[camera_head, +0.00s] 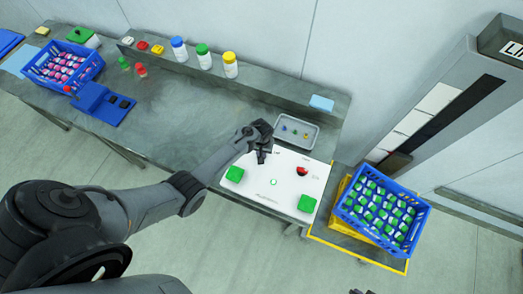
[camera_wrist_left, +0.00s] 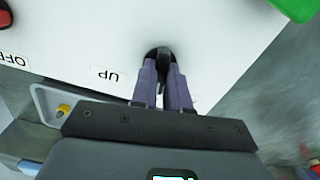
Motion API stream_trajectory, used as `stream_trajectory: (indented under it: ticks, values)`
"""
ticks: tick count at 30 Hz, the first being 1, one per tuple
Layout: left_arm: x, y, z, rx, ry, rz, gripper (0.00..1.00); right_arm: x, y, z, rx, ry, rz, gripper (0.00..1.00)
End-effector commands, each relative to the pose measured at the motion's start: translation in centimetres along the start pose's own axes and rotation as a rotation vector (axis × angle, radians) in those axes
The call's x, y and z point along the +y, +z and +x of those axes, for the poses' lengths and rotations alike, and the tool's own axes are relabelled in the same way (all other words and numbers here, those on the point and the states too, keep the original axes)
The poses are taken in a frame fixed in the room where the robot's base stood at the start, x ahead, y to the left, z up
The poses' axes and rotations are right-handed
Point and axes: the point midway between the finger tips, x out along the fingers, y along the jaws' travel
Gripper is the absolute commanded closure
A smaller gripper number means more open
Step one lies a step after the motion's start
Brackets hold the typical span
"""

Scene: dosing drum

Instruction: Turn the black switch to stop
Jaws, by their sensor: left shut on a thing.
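A white control panel (camera_head: 280,178) lies on the bench end. The black switch (camera_wrist_left: 160,53) shows in the left wrist view as a dark round knob on the white panel, with an "UP" label (camera_wrist_left: 113,76) beside it. My left gripper (camera_head: 262,156) is over the panel's upper left part. In the wrist view its two fingers (camera_wrist_left: 163,82) are closed together on the knob. The gripper hides the switch in the head view, and I cannot read its setting. A dark piece at the bottom edge of the head view may be my right gripper (camera_head: 361,291).
The panel has green buttons (camera_head: 235,174) (camera_head: 307,203) and a red knob (camera_head: 302,171). A grey tray (camera_head: 312,143) lies behind it. A blue crate of bottles (camera_head: 420,240) stands to its right. Bottles stand on the back ledge. The bench middle is clear.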

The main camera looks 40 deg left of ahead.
Motion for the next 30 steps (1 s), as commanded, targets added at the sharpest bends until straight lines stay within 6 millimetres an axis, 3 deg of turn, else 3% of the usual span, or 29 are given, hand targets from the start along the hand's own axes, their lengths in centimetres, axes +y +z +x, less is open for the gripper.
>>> stream_trajectory:
  ticks: [10, 26, 27, 30]
  values:
    - [0.01, -0.02, -0.09, 0.000, 0.000, 0.157, 1.00, 0.02, -0.23, -0.70, 0.000, 0.000, 0.000, 1.00]
    - [0.02, -0.02, -0.02, 0.000, 0.000, 0.187, 1.00, 0.03, -0.26, -0.76, 0.001, 0.000, 0.000, 1.00]
    - [0.02, -0.02, -0.02, 0.000, 0.000, 0.187, 0.84, 0.03, -0.26, -0.76, 0.000, 0.000, 0.000, 1.00]
    - [0.02, -0.01, -0.02, 0.000, 0.000, 0.186, 0.68, 0.03, -0.26, -0.76, 0.001, 0.000, 0.000, 1.00]
